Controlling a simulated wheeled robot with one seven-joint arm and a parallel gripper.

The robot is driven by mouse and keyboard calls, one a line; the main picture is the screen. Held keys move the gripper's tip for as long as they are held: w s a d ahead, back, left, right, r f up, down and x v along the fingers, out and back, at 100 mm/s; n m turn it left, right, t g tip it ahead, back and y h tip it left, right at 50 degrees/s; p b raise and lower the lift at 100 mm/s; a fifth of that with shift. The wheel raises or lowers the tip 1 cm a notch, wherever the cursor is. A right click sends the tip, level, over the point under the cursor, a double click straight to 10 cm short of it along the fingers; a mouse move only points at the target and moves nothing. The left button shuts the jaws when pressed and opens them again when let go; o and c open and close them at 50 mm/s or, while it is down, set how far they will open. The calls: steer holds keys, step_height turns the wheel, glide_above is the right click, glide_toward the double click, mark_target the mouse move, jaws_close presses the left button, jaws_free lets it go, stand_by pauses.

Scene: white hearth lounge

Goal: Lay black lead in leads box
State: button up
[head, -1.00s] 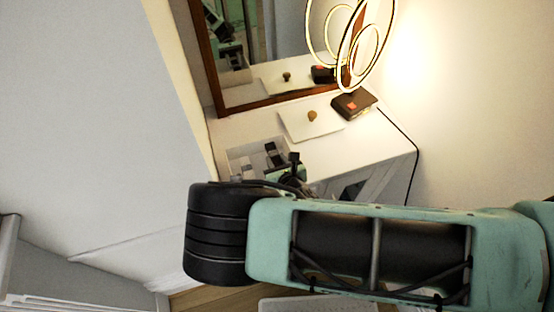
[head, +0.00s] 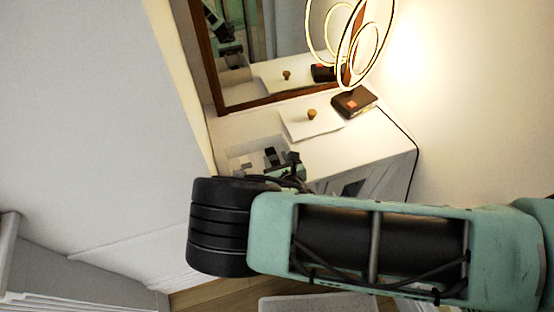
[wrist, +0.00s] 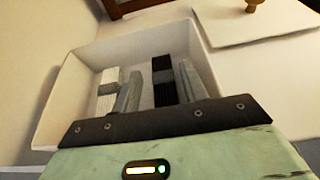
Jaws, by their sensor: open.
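The leads box (head: 232,157) is an open white tray on the white top at the back; it fills the upper part of the wrist view (wrist: 72,82). The black lead (wrist: 162,84) is a dark block with a grey band, inside the box outline, between my two grey fingers. It shows partly in the head view (head: 270,155). My gripper (wrist: 158,88) is open, fingers reaching into the box on either side of the black lead. A white block (wrist: 107,88) lies in the box left of the left finger. I cannot tell whether the black lead touches the box floor.
A white lid-like board with a wooden knob (head: 312,113) lies right of the box. A lamp with glowing rings stands on a brown base (head: 353,102) beyond it, its black cable trailing right. A wood-framed mirror (head: 213,62) rises behind. A white wall is close on the left.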

steer(key=shift+s+d+f, duration=0.1)
steer(key=shift+s+f, duration=0.15)
steer(key=shift+f, duration=0.2)
steer(key=shift+r, duration=0.3)
steer(key=shift+s+r, duration=0.2)
steer(key=shift+r, duration=0.05)
steer(key=r+b+v, duration=0.1)
steer(key=b+v, duration=0.2)
steer(key=v, duration=0.8)
steer(key=s+d+r+m+g+h, duration=0.2)
steer(key=d+r+m+g+h, duration=0.4)
steer(key=d+r+m+h, duration=0.95)
steer(key=s+a+r+m+g+y, duration=0.3)
steer(key=s+r+m+y, duration=0.2)
steer(key=r+m+y, duration=0.1)
steer(key=s+a+r+m+g+y, duration=0.3)
steer(key=s+r+m+y, duration=0.3)
steer(key=r+m, duration=0.2)
steer(key=shift+s+a+m+g, duration=0.3)
steer(key=shift+a+m+g, duration=0.15)
steer(key=shift+m, duration=0.5)
